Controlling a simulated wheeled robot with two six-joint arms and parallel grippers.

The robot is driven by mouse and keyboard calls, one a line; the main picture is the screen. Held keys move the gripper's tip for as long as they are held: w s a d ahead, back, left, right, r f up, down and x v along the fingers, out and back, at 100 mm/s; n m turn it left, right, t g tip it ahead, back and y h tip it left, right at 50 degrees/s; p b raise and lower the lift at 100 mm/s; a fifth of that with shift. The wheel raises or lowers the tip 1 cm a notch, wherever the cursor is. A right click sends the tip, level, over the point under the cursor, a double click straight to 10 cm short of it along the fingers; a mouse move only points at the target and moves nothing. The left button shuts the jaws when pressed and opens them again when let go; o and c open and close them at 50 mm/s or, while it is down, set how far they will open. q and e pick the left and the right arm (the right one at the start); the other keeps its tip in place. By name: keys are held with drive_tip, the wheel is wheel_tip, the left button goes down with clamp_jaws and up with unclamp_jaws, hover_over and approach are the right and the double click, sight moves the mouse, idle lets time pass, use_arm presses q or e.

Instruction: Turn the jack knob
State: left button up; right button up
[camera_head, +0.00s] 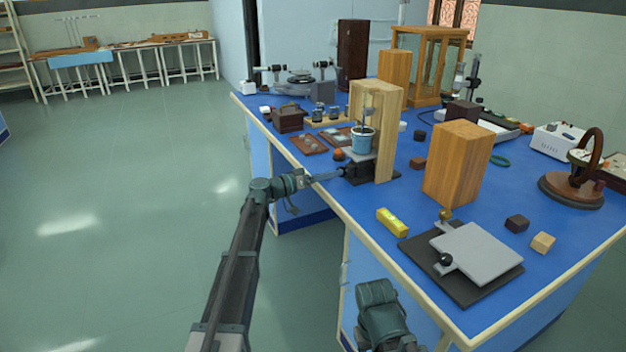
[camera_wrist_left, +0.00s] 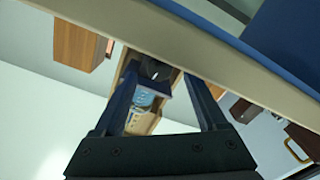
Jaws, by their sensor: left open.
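The jack's dark knob (camera_head: 341,171) faces my left gripper (camera_head: 326,176). The left gripper is open and reaches over the table edge towards the knob. In the left wrist view, a dark round part, likely the knob (camera_wrist_left: 150,69), shows between the open fingers (camera_wrist_left: 160,78), with the blue pot (camera_wrist_left: 145,98) beyond. I cannot tell whether the fingers touch it.
A wooden block (camera_head: 459,165) stands right of the jack. A yellow level (camera_head: 392,222) and a grey plate (camera_head: 478,252) on a dark base lie nearer the front. Brown trays (camera_head: 309,145) lie just behind the jack. The floor left of the table is clear.

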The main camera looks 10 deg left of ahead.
sight(337, 182)
use_arm(q)
drive_tip(key=x, duration=0.3)
drive_tip(key=m, duration=0.2)
drive_tip(key=shift+s+a+m, duration=0.1)
drive_tip(key=shift+m, duration=0.3)
drive_tip(key=m, duration=0.3)
drive_tip(key=shift+m, duration=0.3)
drive_tip(key=shift+s+a+m, duration=0.2)
drive_tip(key=shift+s+m, duration=0.05)
drive_tip(key=shift+m, duration=0.15)
drive_tip(key=s+a+n, duration=0.7)
drive_tip(key=a+n, duration=0.2)
drive_tip(key=a, duration=0.2)
drive_tip(key=shift+s, duration=0.4)
drive_tip(key=shift+a, duration=0.1)
